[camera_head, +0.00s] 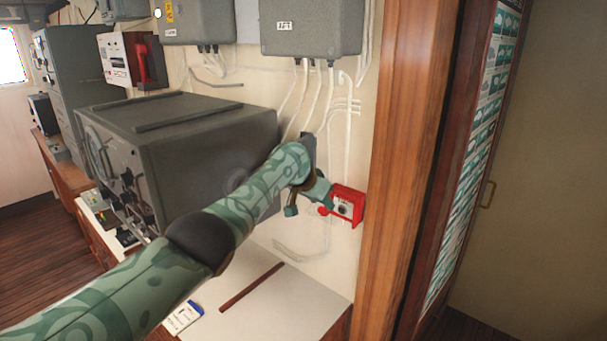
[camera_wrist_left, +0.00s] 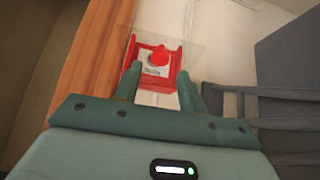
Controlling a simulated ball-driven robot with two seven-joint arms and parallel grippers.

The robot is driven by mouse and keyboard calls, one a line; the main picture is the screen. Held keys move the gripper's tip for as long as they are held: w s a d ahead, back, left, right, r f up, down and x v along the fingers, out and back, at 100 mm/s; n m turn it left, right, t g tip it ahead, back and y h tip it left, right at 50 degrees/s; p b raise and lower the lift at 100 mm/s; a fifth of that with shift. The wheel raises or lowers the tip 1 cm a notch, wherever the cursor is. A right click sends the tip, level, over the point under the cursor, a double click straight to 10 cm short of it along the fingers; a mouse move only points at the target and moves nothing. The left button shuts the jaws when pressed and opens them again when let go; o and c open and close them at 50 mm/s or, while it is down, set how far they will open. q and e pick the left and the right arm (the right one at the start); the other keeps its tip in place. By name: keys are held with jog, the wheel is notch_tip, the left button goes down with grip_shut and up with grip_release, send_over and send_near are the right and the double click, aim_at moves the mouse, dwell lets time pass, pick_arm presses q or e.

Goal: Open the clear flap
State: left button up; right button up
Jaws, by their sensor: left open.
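A red box (camera_head: 350,203) is fixed to the pale wall beside the wooden post. It also shows in the left wrist view (camera_wrist_left: 173,77), with a red round button on its front. The clear flap (camera_wrist_left: 186,51) is a see-through pane over the box front, reaching past its right side; its exact angle is hard to tell. My left gripper (camera_head: 308,200) is just left of the box in the head view. In the wrist view its open fingers (camera_wrist_left: 158,74) are spread on either side of the box's lower part, with nothing held. Contact cannot be told. My right gripper is not in view.
A big grey console (camera_head: 190,140) stands left, behind my left arm. Grey wall units (camera_head: 312,25) with cables hang above the box. The wooden post (camera_head: 405,150) rises close on its right. A white counter (camera_head: 290,310) lies below.

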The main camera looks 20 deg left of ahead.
pick_arm(q)
jog(key=p+v, duration=0.3)
jog(key=v, duration=1.3)
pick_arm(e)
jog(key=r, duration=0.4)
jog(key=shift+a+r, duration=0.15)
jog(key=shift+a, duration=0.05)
pick_arm(q)
jog(key=shift+f, duration=0.15)
